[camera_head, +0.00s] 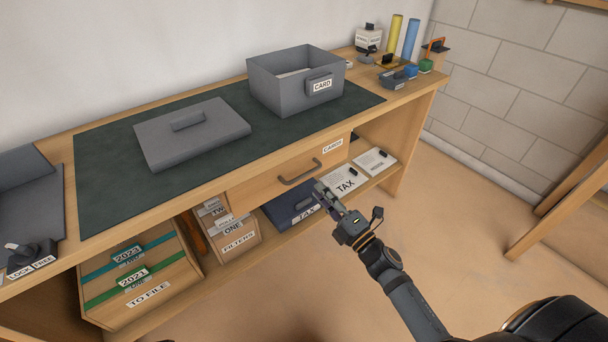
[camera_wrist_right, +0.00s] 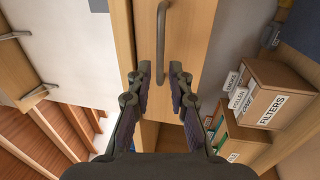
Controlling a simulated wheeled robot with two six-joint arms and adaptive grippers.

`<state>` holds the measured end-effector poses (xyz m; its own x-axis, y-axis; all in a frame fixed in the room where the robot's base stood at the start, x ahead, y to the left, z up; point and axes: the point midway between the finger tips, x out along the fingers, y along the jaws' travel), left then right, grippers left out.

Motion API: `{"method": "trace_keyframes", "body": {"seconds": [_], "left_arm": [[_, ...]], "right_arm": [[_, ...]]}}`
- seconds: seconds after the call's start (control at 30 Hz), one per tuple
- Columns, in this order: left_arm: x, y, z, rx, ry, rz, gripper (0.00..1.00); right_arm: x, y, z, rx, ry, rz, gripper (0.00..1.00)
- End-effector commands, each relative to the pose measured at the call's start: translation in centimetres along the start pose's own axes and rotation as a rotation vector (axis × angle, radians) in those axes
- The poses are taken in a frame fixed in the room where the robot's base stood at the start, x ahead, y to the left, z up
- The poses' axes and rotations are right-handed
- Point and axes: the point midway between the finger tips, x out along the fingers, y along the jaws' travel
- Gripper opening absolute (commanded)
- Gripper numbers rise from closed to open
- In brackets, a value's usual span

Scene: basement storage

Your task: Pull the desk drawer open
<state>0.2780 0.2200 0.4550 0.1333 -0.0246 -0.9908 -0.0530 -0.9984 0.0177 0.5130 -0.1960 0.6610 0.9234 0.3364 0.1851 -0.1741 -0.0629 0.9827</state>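The desk drawer (camera_head: 262,187) has a light wood front with a "CARDS" label and sits flush under the desk top, shut. Its grey bar handle (camera_head: 300,174) is on the front and shows in the right wrist view (camera_wrist_right: 161,40) as an upright bar. My right gripper (camera_head: 319,188) is in front of the drawer, just below and right of the handle's right end. In the wrist view its fingers (camera_wrist_right: 160,70) are apart, with the handle's lower end showing between them; I see no contact. My left gripper is not in view.
On the desk (camera_head: 70,190) are an open grey card box (camera_head: 270,88) and its lid (camera_head: 190,132). Floor in front is clear.

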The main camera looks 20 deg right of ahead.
Motion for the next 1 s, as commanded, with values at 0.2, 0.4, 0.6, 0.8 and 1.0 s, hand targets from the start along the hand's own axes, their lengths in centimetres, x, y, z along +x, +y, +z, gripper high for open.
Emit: {"method": "trace_keyframes", "body": {"seconds": [0.2, 0.4, 0.6, 0.8, 1.0], "left_arm": [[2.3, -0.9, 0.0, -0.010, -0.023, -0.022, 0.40], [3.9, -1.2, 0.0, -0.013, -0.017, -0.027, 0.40], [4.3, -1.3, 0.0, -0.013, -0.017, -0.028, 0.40], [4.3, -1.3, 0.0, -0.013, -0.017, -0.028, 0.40], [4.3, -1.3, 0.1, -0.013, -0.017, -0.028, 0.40]], "right_arm": [[5.0, 0.3, 0.1, 0.003, -0.002, 0.003, 0.20], [7.4, 0.0, 0.1, 0.003, -0.002, 0.000, 0.20], [7.9, -0.1, 0.0, 0.002, -0.001, -0.001, 0.20], [7.8, -0.1, 0.0, 0.002, -0.001, -0.001, 0.10], [7.8, -0.1, 0.1, 0.002, -0.001, -0.001, 0.00]]}}
